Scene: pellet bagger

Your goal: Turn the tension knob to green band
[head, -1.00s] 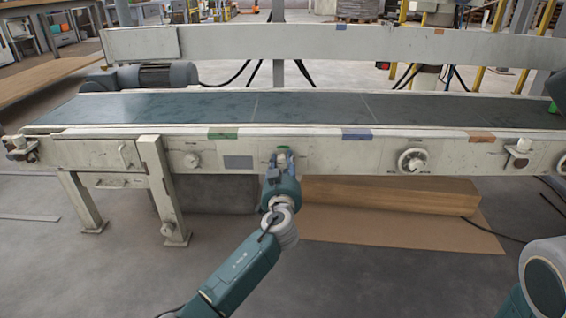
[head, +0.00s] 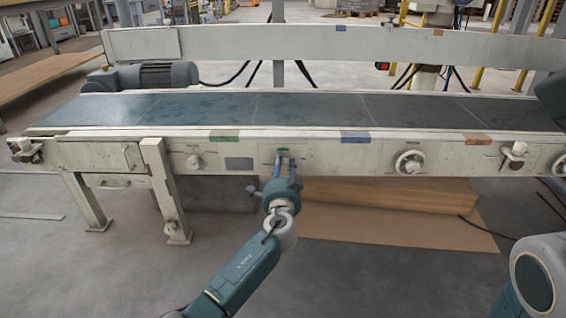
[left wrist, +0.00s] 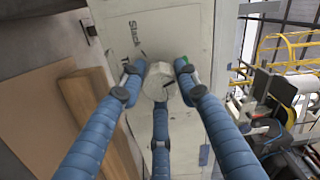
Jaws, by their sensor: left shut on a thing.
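The tension knob (left wrist: 158,80) is a pale grey, faceted knob on the cream side panel (left wrist: 170,25) of the conveyor. My left gripper (head: 283,158) reaches up to this panel in the head view, and its hand hides the knob there. In the left wrist view, the blue fingers of the left gripper (left wrist: 160,88) are shut around the knob. A dark mark shows on the knob's right side. A bit of green (left wrist: 186,62) shows behind the right fingertip. The word "Slack" is printed above the knob; other lettering is partly hidden. My right gripper cannot be made out.
The dark conveyor belt (head: 300,106) runs above the panel. A handwheel (head: 409,162) is to the right and a small knob (head: 193,162) to the left. Green (head: 224,136), blue (head: 356,137) and orange (head: 477,139) patches mark the rail. A cardboard box (head: 390,195) lies below.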

